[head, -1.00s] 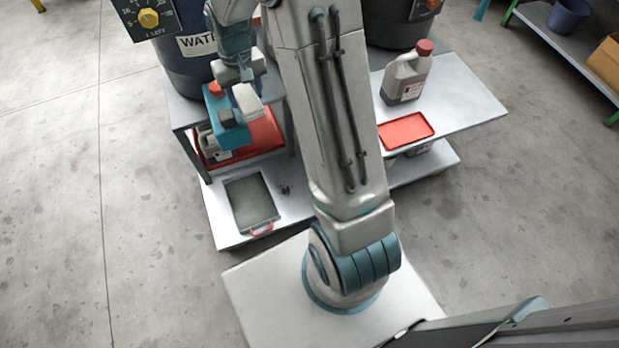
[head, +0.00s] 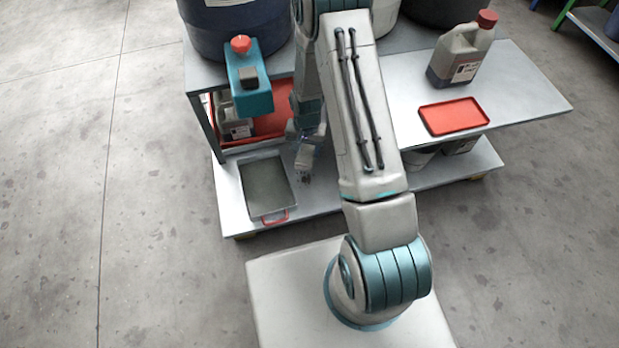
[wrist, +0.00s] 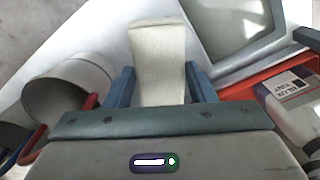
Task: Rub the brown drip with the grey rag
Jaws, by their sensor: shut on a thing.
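My gripper (head: 306,148) is low over the lower shelf (head: 320,203), right of the grey tray. It is shut on the pale grey rag (head: 307,159), which hangs from the fingers. In the wrist view the rag (wrist: 160,62) sticks out between the two blue fingers, over the white shelf surface. A small dark mark, likely the brown drip (head: 305,178), shows on the shelf just below the rag. I cannot tell whether the rag touches it. No drip shows in the wrist view.
A grey tray with a red handle (head: 268,188) lies close on the left. A teal box with a red knob (head: 250,85) stands above it at the upper shelf's edge. A red bin (head: 278,115) with bottles is behind. A red tray (head: 453,117) and jug (head: 462,52) are right.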

